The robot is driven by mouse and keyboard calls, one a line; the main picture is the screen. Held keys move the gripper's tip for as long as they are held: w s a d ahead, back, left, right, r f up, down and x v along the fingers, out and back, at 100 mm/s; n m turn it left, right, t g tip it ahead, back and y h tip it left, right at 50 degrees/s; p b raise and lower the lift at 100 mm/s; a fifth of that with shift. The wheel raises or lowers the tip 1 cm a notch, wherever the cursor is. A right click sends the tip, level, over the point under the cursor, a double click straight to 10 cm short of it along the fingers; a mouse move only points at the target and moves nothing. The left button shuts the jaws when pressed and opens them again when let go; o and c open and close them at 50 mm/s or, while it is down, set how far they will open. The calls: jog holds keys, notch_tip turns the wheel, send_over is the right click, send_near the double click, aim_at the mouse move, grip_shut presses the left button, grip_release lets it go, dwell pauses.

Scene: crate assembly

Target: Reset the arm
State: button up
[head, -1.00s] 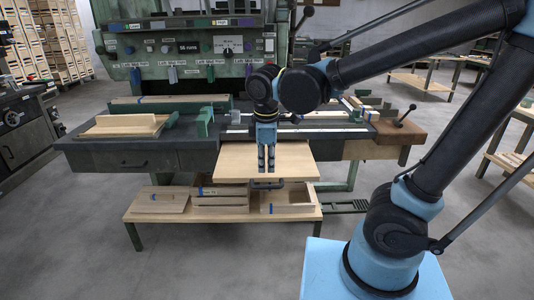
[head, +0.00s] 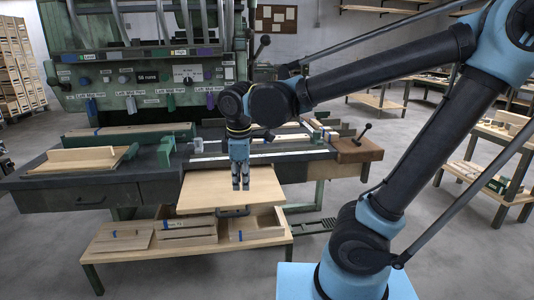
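My gripper (head: 240,186) hangs pointing down at the end of my blue and black arm, left of the picture's middle. It appears over or in front of a light wooden board (head: 200,199) that juts from the front of the machine bench. Its two fingers look slightly parted with nothing visible between them. I cannot tell how far above the board the fingertips are.
A green machine (head: 130,85) with labelled knobs stands behind the bench. Wooden panels (head: 75,160) lie on the bench at left. A low wooden table (head: 185,246) under the board holds panels and open crates. Shelving tables (head: 490,170) stand at right; grey floor is open between.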

jog(key=w+d+f+m, duration=0.2)
jog(key=w+d+m, duration=0.15)
jog(key=d, duration=0.55)
jog(key=w+d+f+m, duration=0.2)
jog(key=d+m, duration=0.3)
jog(key=d, duration=0.4)
jog(key=s+d+f+m, duration=0.2)
jog(key=d+f+m, duration=0.1)
jog(key=d+m, duration=0.2)
jog(key=s+d+f+m, duration=0.2)
jog(key=d+f+m, duration=0.2)
jog(key=d, duration=0.4)
jog(key=shift+s+m, duration=0.2)
jog(key=shift+m, duration=0.45)
jog(key=shift+d, duration=0.1)
jog(key=shift+w+f, duration=0.15)
jog(key=shift+w, duration=0.3)
